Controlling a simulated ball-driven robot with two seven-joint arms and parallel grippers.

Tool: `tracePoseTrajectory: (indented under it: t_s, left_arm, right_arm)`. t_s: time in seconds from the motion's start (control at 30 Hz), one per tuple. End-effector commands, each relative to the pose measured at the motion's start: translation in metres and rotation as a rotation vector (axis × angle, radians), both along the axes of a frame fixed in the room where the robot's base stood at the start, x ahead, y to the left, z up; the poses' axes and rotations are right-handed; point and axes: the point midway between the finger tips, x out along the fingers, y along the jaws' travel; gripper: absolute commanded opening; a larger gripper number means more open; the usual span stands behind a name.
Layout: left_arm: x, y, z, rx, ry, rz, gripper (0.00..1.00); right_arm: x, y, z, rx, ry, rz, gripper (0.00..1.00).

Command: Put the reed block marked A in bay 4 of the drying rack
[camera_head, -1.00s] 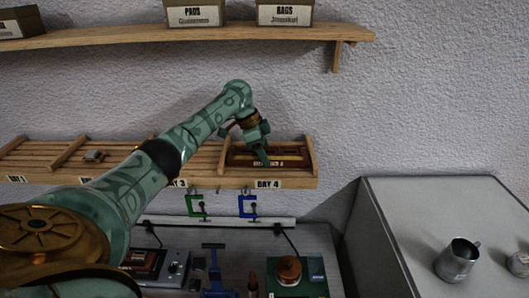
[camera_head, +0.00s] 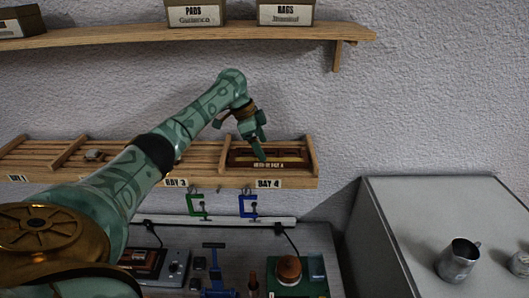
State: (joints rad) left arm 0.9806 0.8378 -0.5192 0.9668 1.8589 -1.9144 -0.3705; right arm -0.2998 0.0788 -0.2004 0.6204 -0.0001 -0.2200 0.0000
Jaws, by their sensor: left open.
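The reed block (camera_head: 284,160), dark reddish-brown with a lettered front label too small to read surely, lies in bay 4 of the wooden drying rack (camera_head: 215,181), above the "BAY 4" tag. My left gripper (camera_head: 260,154) is open and empty. Its fingers point down at the left part of the block. I cannot tell whether they touch it. My right gripper is out of view.
A small metal piece (camera_head: 94,155) sits farther left on the rack. Green (camera_head: 197,207) and blue (camera_head: 246,206) clamps hang below it. A bench with tools lies underneath, and a grey cabinet (camera_head: 420,220) with a metal jug (camera_head: 458,261) stands right. A shelf (camera_head: 200,37) with boxes is above.

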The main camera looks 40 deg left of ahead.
Motion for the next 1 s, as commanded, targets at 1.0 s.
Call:
tracePoseTrajectory:
  t_s: [1.0]
  left_arm:
    - [-0.009,0.011,0.035,-0.001,0.001,0.0,0.82]
  right_arm:
    - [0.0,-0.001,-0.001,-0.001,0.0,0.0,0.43]
